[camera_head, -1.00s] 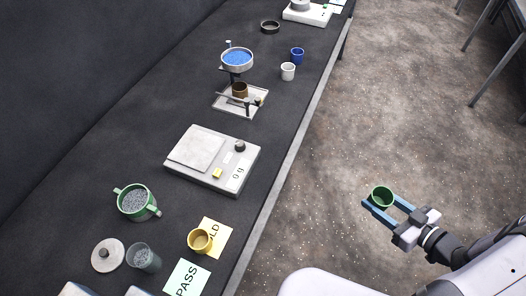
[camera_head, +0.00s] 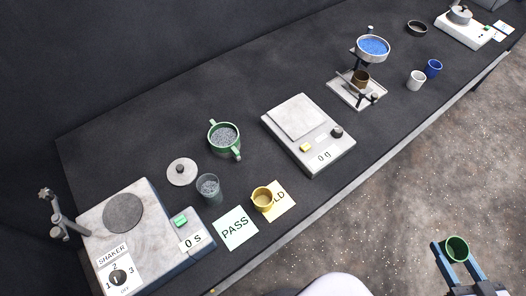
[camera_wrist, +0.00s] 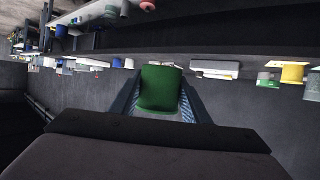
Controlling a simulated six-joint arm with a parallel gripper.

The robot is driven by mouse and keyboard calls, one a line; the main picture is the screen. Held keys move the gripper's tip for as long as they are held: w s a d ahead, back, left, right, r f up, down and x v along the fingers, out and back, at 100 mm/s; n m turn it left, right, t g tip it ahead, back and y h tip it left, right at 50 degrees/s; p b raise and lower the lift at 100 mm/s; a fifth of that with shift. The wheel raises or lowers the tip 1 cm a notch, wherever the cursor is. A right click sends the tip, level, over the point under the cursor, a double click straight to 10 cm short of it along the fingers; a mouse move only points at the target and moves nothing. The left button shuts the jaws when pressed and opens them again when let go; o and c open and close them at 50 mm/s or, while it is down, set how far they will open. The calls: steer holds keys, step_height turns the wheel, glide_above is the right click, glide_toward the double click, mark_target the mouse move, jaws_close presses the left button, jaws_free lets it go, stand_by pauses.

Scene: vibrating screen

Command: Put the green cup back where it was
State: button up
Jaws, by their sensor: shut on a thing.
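The green cup (camera_head: 457,248) is between the blue fingers of my gripper (camera_head: 455,259), at the lower right in the head view. My gripper is shut on it and holds it over the floor, off the table's front side. In the wrist view the green cup (camera_wrist: 161,88) sits between the two fingers (camera_wrist: 160,102), its green side toward the camera. The black table (camera_head: 130,150) runs from lower left to upper right. A yellow cup (camera_head: 262,199) stands on the yellow card, and a white cup (camera_head: 416,80) and a blue cup (camera_head: 433,68) stand together at the right.
A shaker (camera_head: 160,225) is at the table's left end. A PASS card (camera_head: 235,230), a grey cup (camera_head: 208,188), a lid (camera_head: 182,172), a green two-handled pot (camera_head: 223,138), a scale (camera_head: 308,135) and a blue-filled sieve stand (camera_head: 372,48) are on the table. Bare table lies between them.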

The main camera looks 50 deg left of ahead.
steer(key=s+a+f+n+g+b, duration=0.1)
steer(key=s+a+n+g+b, duration=0.2)
steer(key=a, duration=0.8)
steer(key=s+a+n+g+b, duration=0.2)
steer(key=s+a+n+g, duration=0.3)
steer(key=a, duration=0.7)
steer(key=s+a+f+n+g+y+b, duration=0.1)
steer(key=s+a+n+g+b, duration=0.2)
steer(key=s+a, duration=0.4)
steer(key=shift+s+a+f+n+g+b, duration=0.3)
steer(key=shift+a+g, duration=0.35)
steer(key=shift+a, duration=0.55)
steer(key=shift+w+a+f+n+g, duration=0.1)
steer(key=shift+a+n+g, duration=0.45)
steer(key=shift+a, duration=0.6)
steer(key=s+a, duration=0.3)
steer(key=s+a+r+n+g+b, duration=0.1)
steer(key=s+a, duration=0.2)
steer(key=s+a+r+g+h+b, duration=0.1)
steer(key=s+a, duration=0.1)
steer(key=a, duration=0.1)
steer(key=shift+s+a+n, duration=0.1)
steer(key=shift+s+n, duration=0.25)
steer(key=shift+s, duration=0.05)
steer(key=a+r+m, duration=0.1)
steer(key=a, duration=0.2)
steer(key=m+t+y, duration=0.2)
steer(key=m+t, duration=0.3)
steer(key=t, duration=0.1)
glide_above(279, 172)
